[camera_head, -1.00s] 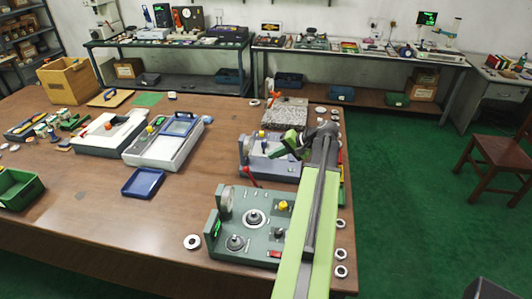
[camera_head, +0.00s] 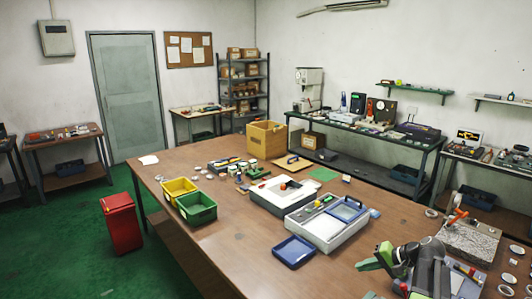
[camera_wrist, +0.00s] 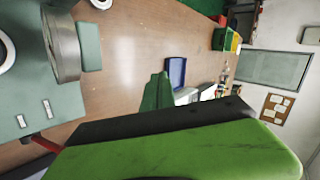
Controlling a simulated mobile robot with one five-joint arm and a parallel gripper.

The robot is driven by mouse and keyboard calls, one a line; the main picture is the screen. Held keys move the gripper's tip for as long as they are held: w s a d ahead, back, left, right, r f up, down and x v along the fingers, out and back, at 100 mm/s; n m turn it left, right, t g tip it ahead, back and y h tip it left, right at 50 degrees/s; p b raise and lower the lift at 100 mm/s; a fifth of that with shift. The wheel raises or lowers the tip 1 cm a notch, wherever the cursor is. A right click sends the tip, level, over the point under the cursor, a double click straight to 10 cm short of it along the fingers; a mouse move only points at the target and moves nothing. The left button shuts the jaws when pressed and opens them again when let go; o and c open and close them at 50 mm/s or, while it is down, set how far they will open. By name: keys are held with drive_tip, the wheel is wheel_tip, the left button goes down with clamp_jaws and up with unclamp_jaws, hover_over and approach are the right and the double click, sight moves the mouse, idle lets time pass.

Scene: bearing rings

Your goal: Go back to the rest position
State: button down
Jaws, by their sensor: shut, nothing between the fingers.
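My gripper (camera_head: 374,258) is at the lower right of the head view, with green fingers pointing left. It is shut and empty, above the wooden table (camera_head: 240,245). In the wrist view my green gripper (camera_wrist: 157,92) shows in the middle, with the table (camera_wrist: 125,55) beyond it. The blue tray (camera_head: 294,250) lies on the table to the left of the gripper and also shows in the wrist view (camera_wrist: 177,70). The end of my arm nearest the body is cut off by the lower edge of the head view.
A grey stone plate (camera_head: 470,240) stands right of my gripper. A white-and-grey case (camera_head: 325,232) is left of it. Green (camera_head: 197,208) and yellow (camera_head: 176,188) bins and a wooden box (camera_head: 267,139) stand farther off. A red bin (camera_head: 121,223) is on the floor. The table's front-left part is clear.

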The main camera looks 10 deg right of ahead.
drive_tip(key=a+f+n+g, duration=0.3)
drive_tip(key=a, duration=1.1)
drive_tip(key=a+f+n+g, duration=0.2)
drive_tip(key=a+n, duration=0.1)
drive_tip(key=a, duration=1.2)
drive_tip(key=s+a+f+n+g+h, duration=0.2)
drive_tip(key=s+a+h, duration=0.15)
drive_tip(key=a, duration=0.25)
drive_tip(key=s+d+f+h, duration=0.1)
drive_tip(key=s+d+h, duration=0.2)
drive_tip(key=d, duration=0.2)
drive_tip(key=shift+d, duration=0.15)
